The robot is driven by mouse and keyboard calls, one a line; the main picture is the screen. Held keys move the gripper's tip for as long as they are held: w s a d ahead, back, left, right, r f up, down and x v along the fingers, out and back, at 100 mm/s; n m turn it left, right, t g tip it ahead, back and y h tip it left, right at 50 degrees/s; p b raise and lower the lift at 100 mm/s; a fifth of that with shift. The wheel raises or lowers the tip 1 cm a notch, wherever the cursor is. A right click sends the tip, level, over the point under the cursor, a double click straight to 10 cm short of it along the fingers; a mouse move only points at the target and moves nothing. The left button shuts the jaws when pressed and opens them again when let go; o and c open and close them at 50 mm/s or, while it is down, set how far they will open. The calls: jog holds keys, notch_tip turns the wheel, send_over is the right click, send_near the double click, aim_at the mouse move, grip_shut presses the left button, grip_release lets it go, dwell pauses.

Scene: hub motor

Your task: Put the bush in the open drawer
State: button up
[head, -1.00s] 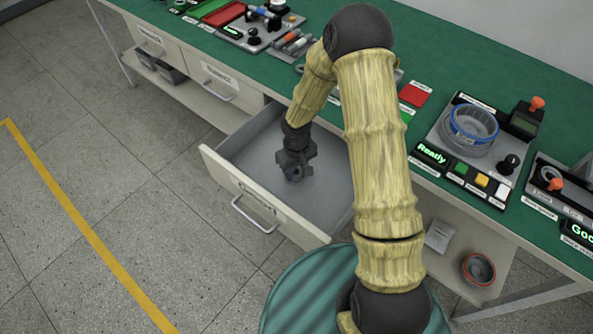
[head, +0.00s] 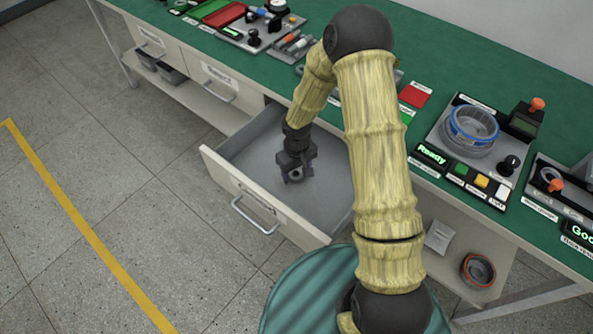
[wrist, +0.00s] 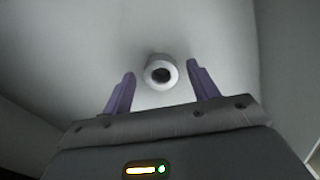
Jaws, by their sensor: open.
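The bush (wrist: 161,71) is a small light-grey ring with a dark hole. In the wrist view it lies just beyond and between the two purple fingertips, with no finger seen touching it. My gripper (head: 294,178) is open and points down inside the open drawer (head: 325,218); its spread fingers also show in the wrist view (wrist: 161,82). In the head view the bush (head: 296,176) is small and partly hidden by my gripper. The drawer is grey inside, with a pale front and a metal handle.
The green workbench (head: 480,225) runs above the drawer and carries a station with a blue ring (head: 474,122). A closed drawer (head: 218,82) is to the left. A round orange-rimmed part (head: 478,270) lies on the lower shelf. The drawer floor around my gripper looks clear.

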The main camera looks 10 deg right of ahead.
notch_tip(320, 180, up, 12)
jog(key=p, duration=0.1)
jog(key=shift+f+p, duration=0.2)
jog(key=shift+p, duration=0.2)
dwell(0.3)
jog(key=s+d+r+m+t, duration=0.1)
jog(key=s+d+r+m, duration=0.1)
jog(key=s+d+r, duration=0.2)
jog(key=s+d+r+m+t, duration=0.1)
jog(key=s+d+r+m, duration=0.2)
jog(key=s+d+r, duration=0.2)
jog(key=s+r, duration=0.3)
jog(key=s, duration=0.2)
jog(key=shift+d+t, duration=0.3)
